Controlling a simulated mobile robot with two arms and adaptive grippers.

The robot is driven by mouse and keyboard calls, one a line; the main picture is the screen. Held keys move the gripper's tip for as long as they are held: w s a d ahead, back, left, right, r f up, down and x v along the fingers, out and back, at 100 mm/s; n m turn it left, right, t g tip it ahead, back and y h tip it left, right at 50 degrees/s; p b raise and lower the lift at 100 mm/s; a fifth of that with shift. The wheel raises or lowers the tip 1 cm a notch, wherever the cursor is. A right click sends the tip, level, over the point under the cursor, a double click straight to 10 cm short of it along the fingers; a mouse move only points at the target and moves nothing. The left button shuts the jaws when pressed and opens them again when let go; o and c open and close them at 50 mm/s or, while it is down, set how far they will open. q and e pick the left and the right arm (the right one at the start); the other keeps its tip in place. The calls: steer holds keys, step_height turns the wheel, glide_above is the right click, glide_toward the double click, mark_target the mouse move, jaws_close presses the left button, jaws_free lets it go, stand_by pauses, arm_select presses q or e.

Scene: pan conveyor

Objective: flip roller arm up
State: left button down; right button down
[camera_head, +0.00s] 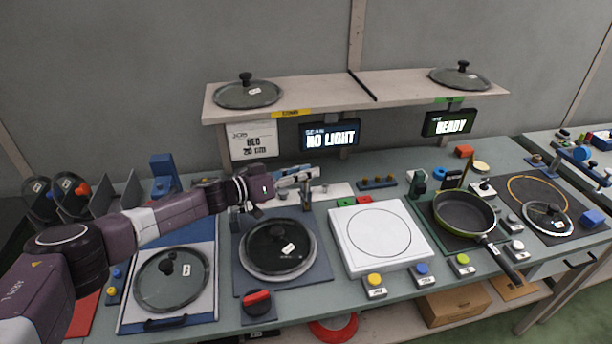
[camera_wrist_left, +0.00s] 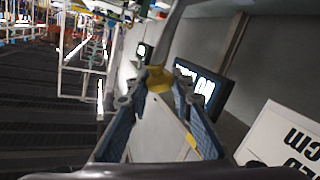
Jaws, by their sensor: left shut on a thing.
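My left gripper (camera_head: 306,176) reaches in from the left over the rear of the dark seaming station (camera_head: 240,279). Its two blue-grey fingers (camera_wrist_left: 157,88) are closed around a yellow piece (camera_wrist_left: 155,76) at the end of a grey bar (camera_wrist_left: 176,36), which I take for the roller arm. In the head view a short metal post (camera_head: 306,198) stands just under the fingertips; the rest of the roller arm is hidden by the gripper. A glass lid with a black knob (camera_head: 272,250) lies on the station in front of the gripper. My right gripper is not in view.
A white scale-like plate (camera_head: 407,250) and a frying pan (camera_head: 464,213) are to the right. Another glass lid (camera_head: 160,285) lies left.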

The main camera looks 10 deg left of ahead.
arm_select(q)
steer(key=shift+w+a, duration=0.15)
steer(key=c, duration=1.7)
jaws_free()
step_height(320, 180, up, 10)
steer(key=shift+f, duration=0.1)
